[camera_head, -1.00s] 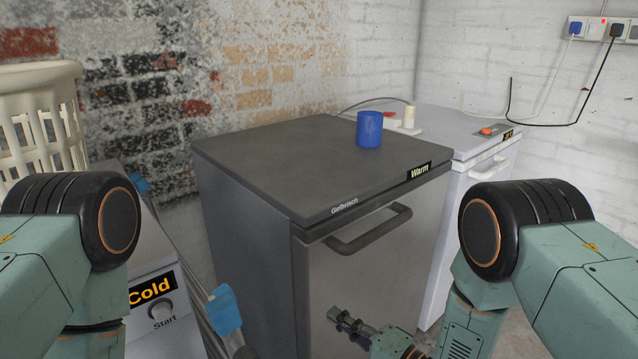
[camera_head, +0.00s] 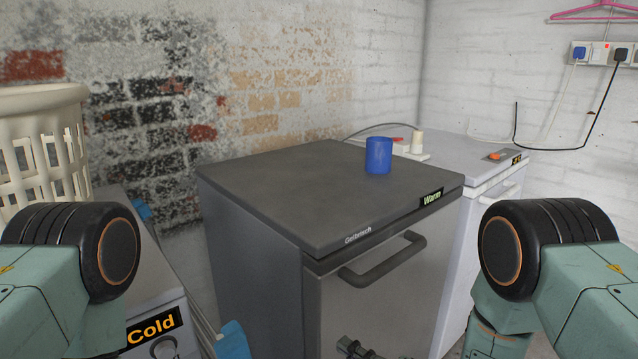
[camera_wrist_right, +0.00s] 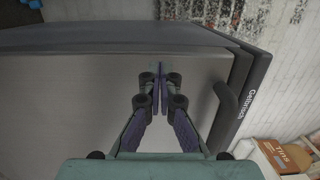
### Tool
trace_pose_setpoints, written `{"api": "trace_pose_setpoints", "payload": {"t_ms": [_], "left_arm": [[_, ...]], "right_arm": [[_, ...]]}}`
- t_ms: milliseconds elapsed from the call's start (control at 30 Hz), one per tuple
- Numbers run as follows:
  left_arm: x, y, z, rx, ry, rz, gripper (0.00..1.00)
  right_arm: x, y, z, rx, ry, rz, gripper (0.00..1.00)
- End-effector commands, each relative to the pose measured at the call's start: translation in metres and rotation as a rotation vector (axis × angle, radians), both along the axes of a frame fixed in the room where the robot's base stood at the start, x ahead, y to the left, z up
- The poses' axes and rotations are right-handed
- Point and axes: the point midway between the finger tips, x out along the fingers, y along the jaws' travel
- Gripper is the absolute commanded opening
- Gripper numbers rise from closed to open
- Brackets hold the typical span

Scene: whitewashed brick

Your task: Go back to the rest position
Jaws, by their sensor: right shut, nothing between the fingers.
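My right gripper (camera_head: 358,348) shows only at its tip, at the bottom edge of the head view, in front of the grey appliance's door. In the right wrist view my right gripper (camera_wrist_right: 160,76) is shut, its fingers together with nothing between them. The wrist view shows the grey door surface beyond the fingers and the door handle (camera_wrist_right: 226,112) to their right. My left arm comes in at the left of the head view, but its gripper is out of the frame.
The dark grey appliance (camera_head: 310,195) labelled Warm has a blue cup (camera_head: 378,155) on top and a bar handle (camera_head: 383,262) in front. A white appliance (camera_head: 470,165) stands behind right. A machine labelled Cold (camera_head: 152,328) and a cream basket (camera_head: 40,150) are at left.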

Motion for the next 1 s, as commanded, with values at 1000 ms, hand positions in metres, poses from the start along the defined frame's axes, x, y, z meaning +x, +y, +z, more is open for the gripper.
{"api": "trace_pose_setpoints", "payload": {"t_ms": [1000], "left_arm": [[0.000, 0.000, 0.046, 0.000, 0.000, 0.000, 0.76]], "right_arm": [[-0.098, -0.104, 0.001, 0.003, 0.001, -0.001, 0.00]]}}
